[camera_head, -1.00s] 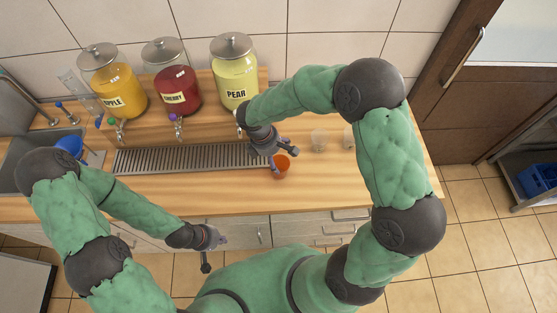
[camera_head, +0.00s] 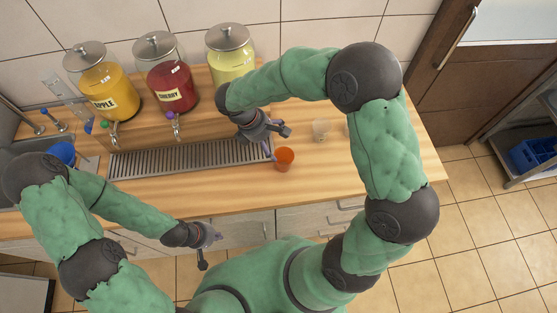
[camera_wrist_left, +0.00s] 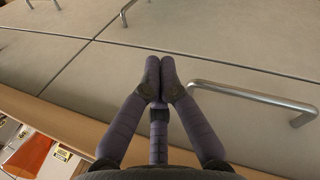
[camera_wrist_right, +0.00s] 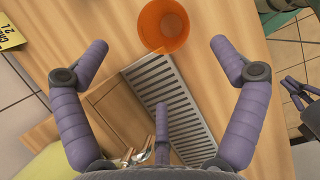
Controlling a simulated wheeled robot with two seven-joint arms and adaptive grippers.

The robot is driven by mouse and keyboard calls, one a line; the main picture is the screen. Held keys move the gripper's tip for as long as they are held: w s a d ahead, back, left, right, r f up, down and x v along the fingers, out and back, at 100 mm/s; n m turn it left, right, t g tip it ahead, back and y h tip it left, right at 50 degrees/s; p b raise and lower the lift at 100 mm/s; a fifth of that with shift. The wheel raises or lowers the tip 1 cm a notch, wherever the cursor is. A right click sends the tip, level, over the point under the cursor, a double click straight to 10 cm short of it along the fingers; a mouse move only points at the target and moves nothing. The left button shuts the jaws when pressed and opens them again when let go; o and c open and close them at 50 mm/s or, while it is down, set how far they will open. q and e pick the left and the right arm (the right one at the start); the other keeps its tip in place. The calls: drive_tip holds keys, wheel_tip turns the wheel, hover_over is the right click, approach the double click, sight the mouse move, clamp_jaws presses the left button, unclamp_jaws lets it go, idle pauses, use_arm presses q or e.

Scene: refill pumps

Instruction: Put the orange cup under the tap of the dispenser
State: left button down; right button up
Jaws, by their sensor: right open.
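The orange cup (camera_head: 284,159) stands on the wooden counter just right of the drip tray. My right gripper (camera_head: 278,143) is open and empty beside it. In the right wrist view the cup (camera_wrist_right: 163,25) shows its open mouth just beyond the spread fingertips. Three lidded jar dispensers stand behind the tray: orange apple (camera_head: 103,90), red cherry (camera_head: 170,85) and yellow pear (camera_head: 232,58). The apple tap (camera_head: 114,130) and cherry tap (camera_head: 174,120) show; my right arm hides the pear tap. My left gripper (camera_head: 215,238) is low before the cabinets, its fingertips together (camera_wrist_left: 161,62) and empty.
The slotted drip tray (camera_head: 190,158) runs along the counter below the taps. A sink with a blue cup (camera_head: 62,152) is at the left. The front counter strip is clear.

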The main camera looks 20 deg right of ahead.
sight(284, 156)
drive_tip(key=x, duration=0.4)
drive_tip(key=shift+s+d+f, duration=0.1)
drive_tip(key=shift+s+b+x, duration=0.15)
drive_tip(key=shift+b+x, duration=0.1)
drive_tip(key=shift+x, duration=1.05)
drive_tip(key=shift+s+b+x, duration=0.2)
drive_tip(key=shift+b+x, duration=0.05)
drive_tip(key=shift+x, duration=1.05)
drive_tip(key=c, duration=0.9)
